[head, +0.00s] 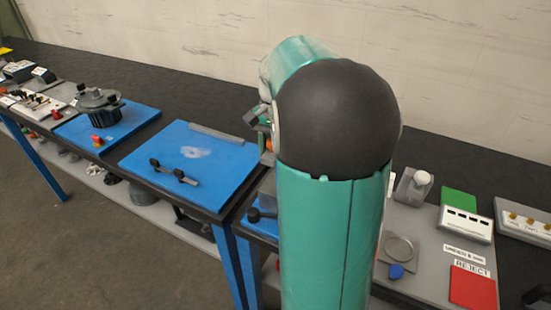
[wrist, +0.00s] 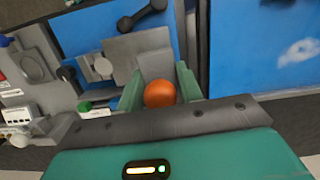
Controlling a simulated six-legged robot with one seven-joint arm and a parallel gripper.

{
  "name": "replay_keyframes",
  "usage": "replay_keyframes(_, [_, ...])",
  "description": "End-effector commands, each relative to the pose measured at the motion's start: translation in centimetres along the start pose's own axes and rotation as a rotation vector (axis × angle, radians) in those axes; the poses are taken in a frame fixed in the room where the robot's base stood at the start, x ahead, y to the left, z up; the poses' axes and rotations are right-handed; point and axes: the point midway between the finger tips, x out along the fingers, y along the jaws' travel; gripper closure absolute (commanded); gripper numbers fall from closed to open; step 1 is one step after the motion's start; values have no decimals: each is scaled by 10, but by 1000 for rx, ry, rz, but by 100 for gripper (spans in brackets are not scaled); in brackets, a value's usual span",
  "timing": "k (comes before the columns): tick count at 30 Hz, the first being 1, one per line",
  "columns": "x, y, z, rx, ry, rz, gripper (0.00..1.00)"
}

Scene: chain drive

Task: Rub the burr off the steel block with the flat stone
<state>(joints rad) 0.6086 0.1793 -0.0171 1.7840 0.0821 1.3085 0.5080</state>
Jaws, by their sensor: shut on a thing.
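My gripper (wrist: 160,88) shows in the wrist view, with its two green fingers on either side of a round orange knob (wrist: 160,94). The fingers are closed on it. A flat grey piece (wrist: 157,65) lies just beyond the knob and looks like the flat stone that the knob belongs to. A larger grey block (wrist: 135,45), probably the steel block, is beyond it over a blue mat. I cannot tell whether stone and block touch. The burr cannot be made out. In the head view my arm hides most of the gripper and this work area.
A blue board (head: 190,165) with a black handle lies to the left. A black pot (head: 98,105) stands farther left on another blue board. To the right are a green pad (head: 459,202), a red REJECT pad (head: 473,288) and a round dish (head: 399,249). A dark dumbbell-shaped handle (wrist: 142,16) is near the block.

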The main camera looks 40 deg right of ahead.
Motion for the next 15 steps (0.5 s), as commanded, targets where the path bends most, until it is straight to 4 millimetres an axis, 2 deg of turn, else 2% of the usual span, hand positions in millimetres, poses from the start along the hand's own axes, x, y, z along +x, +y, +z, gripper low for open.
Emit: replay_keyframes(15, [5,-4,-1,-1,-1,0,85])
